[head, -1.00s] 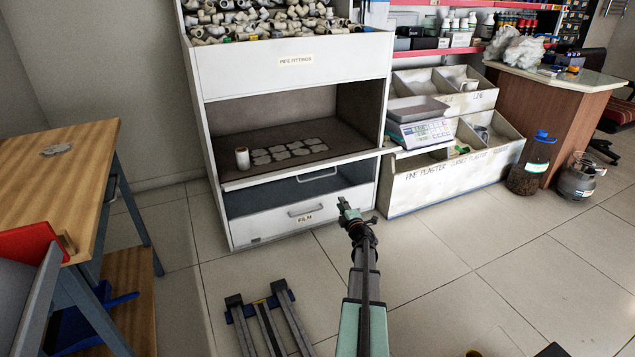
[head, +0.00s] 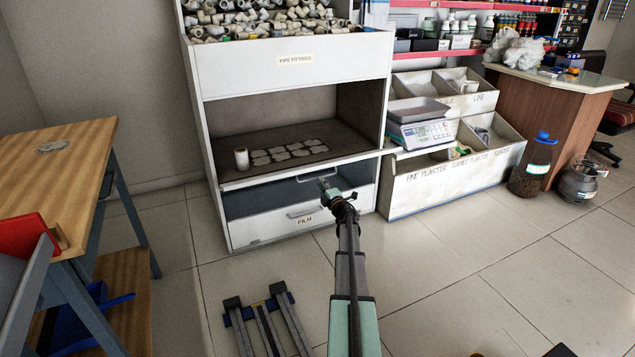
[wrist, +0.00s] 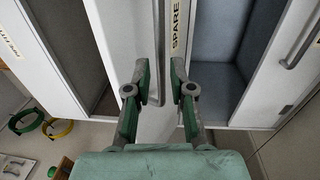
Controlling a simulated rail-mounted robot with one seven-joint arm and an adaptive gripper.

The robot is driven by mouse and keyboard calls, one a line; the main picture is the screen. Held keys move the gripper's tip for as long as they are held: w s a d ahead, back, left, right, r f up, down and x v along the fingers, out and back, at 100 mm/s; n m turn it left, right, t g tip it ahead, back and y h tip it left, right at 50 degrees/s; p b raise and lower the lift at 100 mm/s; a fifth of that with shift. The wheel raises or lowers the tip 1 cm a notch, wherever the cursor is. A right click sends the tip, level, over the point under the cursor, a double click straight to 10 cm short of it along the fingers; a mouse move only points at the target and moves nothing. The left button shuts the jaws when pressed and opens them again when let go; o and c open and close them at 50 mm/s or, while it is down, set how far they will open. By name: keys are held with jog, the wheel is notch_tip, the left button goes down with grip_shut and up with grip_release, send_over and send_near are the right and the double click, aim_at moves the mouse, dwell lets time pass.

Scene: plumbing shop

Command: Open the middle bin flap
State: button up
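The white cabinet's middle section, in the head view, shows a thin pale edge (head: 245,181) with a metal handle (head: 318,175) below it. A dark blue-grey recess (head: 265,202) is exposed beneath. In the wrist view, turned sideways, a white panel (wrist: 125,35) has a handle (wrist: 155,85) beside a "SPARE" label (wrist: 180,28); the blue-grey interior (wrist: 217,45) shows at its right. My gripper (head: 324,183) is just in front of the middle section. Its fingers (wrist: 160,65) are apart and empty, with the handle behind them; contact cannot be told.
The bottom flap (head: 270,222), labelled "FILM", has its own handle. An open shelf (head: 225,174) lies above, holding a white cylinder (head: 241,158) and several flat pale pieces. Plaster bins (head: 440,185) stand right, a wooden table (head: 90,150) left.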

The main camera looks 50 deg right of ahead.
jog(key=b+x, duration=0.1)
jog(key=x, duration=0.4)
jog(key=shift+s, duration=0.1)
grip_shut()
